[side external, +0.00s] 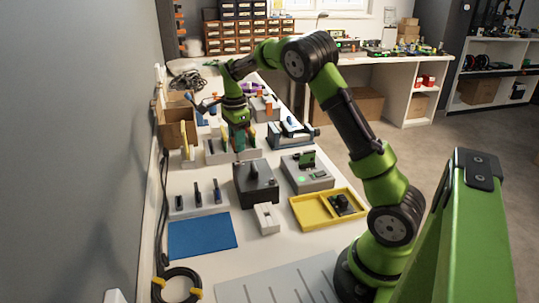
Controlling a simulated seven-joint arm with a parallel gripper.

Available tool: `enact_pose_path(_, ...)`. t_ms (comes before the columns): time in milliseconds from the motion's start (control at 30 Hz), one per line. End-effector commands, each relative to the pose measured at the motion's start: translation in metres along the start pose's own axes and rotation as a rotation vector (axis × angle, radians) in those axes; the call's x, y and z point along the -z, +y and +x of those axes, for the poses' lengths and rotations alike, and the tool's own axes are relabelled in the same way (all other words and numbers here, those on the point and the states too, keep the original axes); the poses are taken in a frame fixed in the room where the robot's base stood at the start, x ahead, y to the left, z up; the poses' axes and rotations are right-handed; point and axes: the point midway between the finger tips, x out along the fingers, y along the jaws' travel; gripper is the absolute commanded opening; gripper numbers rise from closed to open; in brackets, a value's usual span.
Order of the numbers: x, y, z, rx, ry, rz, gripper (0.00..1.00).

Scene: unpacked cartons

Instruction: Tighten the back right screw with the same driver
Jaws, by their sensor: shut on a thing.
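My gripper (239,122) points down over the bench, above the far left part of a dark grey box (256,190) with a black knob on top. It is shut on a driver (239,141), whose teal and reddish body shows below the fingers. The driver looks about upright and its thin shaft reaches down near the box's far edge. I cannot tell whether the tip touches the box. The screws are too small to make out, and the far side of the box is partly hidden.
A white rack (183,207) with several dark tools stands left of the box. A grey device (315,183) with a green board and a yellow tray (306,212) are at its right. A white block (266,218) sits in front. The blue mat (202,236) is bare.

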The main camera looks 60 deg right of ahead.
Motion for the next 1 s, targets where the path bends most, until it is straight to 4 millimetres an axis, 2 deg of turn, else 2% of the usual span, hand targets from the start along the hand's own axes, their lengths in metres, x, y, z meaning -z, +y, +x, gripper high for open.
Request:
enact_pose_path(767,0.000,0.000,0.014,0.000,0.000,0.005,0.00)
enact_pose_path(867,-0.001,0.000,0.014,-0.001,0.000,0.084,0.00)
enact_pose_path(1000,-0.001,0.000,0.014,-0.002,0.002,0.327,0.00)
